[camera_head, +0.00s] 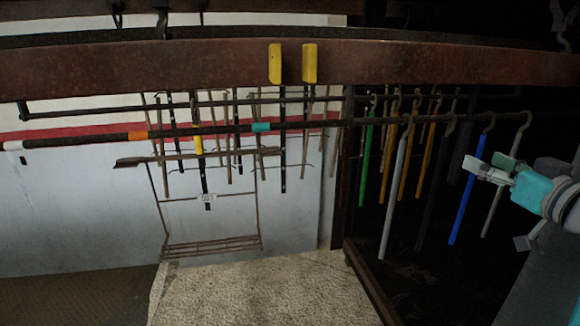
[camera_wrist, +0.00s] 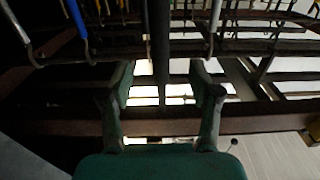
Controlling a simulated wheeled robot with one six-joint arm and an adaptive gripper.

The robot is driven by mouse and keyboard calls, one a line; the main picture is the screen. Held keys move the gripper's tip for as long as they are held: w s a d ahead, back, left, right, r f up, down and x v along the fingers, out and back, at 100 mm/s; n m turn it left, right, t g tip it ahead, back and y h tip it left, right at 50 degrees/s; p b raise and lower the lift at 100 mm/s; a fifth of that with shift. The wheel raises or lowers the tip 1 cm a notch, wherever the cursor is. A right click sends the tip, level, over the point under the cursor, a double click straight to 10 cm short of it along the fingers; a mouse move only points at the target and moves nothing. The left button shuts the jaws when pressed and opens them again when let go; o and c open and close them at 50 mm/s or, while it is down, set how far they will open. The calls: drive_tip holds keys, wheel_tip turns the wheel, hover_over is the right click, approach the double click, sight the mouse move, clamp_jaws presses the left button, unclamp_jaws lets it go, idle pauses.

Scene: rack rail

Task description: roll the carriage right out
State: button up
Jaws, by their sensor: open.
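A long dark rail (camera_head: 190,131) runs across the head view, with a white end cap (camera_head: 14,145) at left, an orange band (camera_head: 138,135) and a teal band (camera_head: 261,127). Rods hang by hooks from its right part, including a white one (camera_head: 396,190), a green one (camera_head: 366,150) and a blue one (camera_head: 467,193). A wire frame (camera_head: 212,240) stands lower behind the rail's left part. I cannot tell for sure which part is the carriage. My gripper (camera_head: 484,168) is open at the right, near the blue rod. In the wrist view, my gripper (camera_wrist: 163,82) shows spread fingers and holds nothing.
A rusty beam (camera_head: 160,70) crosses above, with two yellow blocks (camera_head: 275,63) (camera_head: 310,63) on it. Dark straps hang in front of the pale wall (camera_head: 70,215). A light floor patch (camera_head: 250,292) lies below. The blue rod also shows in the wrist view (camera_wrist: 76,17).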

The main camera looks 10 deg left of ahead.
sight(466, 152)
drive_tip(key=shift+x, duration=3.45)
clamp_jaws()
